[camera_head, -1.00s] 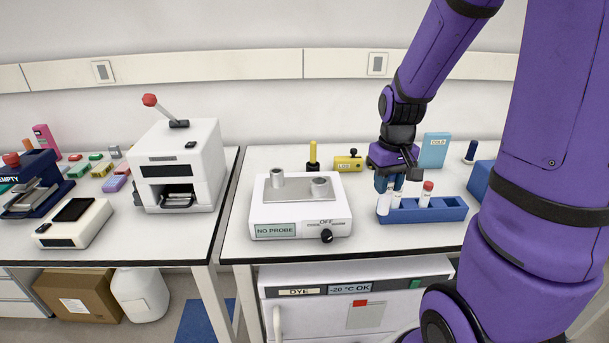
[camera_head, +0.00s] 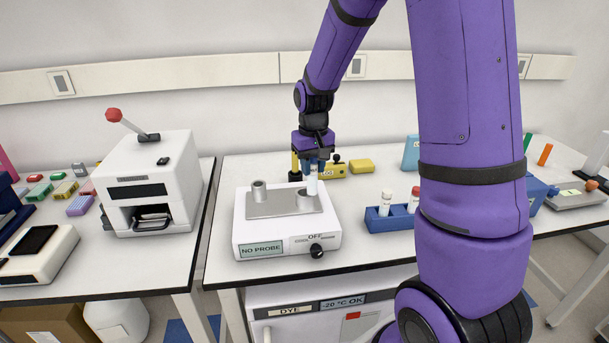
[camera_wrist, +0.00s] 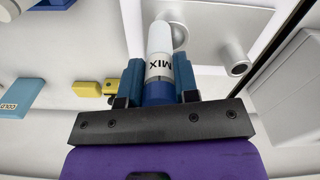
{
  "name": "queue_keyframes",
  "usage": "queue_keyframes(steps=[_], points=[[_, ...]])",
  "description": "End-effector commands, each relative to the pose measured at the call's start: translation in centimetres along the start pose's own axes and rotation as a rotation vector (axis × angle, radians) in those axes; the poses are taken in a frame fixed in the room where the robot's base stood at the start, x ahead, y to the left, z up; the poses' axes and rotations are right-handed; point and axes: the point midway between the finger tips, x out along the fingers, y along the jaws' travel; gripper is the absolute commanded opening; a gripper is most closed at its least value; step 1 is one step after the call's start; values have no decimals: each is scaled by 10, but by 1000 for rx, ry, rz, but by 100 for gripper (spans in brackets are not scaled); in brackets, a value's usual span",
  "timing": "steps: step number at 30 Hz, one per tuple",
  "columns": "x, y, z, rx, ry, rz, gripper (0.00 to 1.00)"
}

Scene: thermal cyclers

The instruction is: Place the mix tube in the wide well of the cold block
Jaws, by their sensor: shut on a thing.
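My gripper (camera_head: 312,163) is shut on the mix tube (camera_head: 312,184), which has a white body and hangs upright. In the wrist view, the tube (camera_wrist: 160,45) shows its MIX label and dark blue cap between the blue fingers. The cold block (camera_head: 245,225) is a white unit with a metal plate and two metal wells. The tube is over the right, wider well (camera_head: 304,201), its lower end close to or at the rim; I cannot tell whether it is inside. The narrower well (camera_head: 259,191) stands to the left. The wide well (camera_wrist: 178,34) is partly hidden behind the tube.
A blue rack (camera_head: 388,224) with a white-capped and a red-capped tube stands right of the block. A yellow clamp-like item (camera_head: 335,169) and a yellow piece (camera_head: 361,165) lie behind. A white press (camera_head: 150,185) stands on the left table. My arm hides part of the right side.

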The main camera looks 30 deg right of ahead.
Motion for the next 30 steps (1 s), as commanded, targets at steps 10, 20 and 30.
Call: queue_keyframes(steps=[10,20,30], points=[[3,-14,-24,-2,-1,0,6],[38,-13,-22,-1,-1,0,6],[41,-13,-22,0,-1,0,33]])
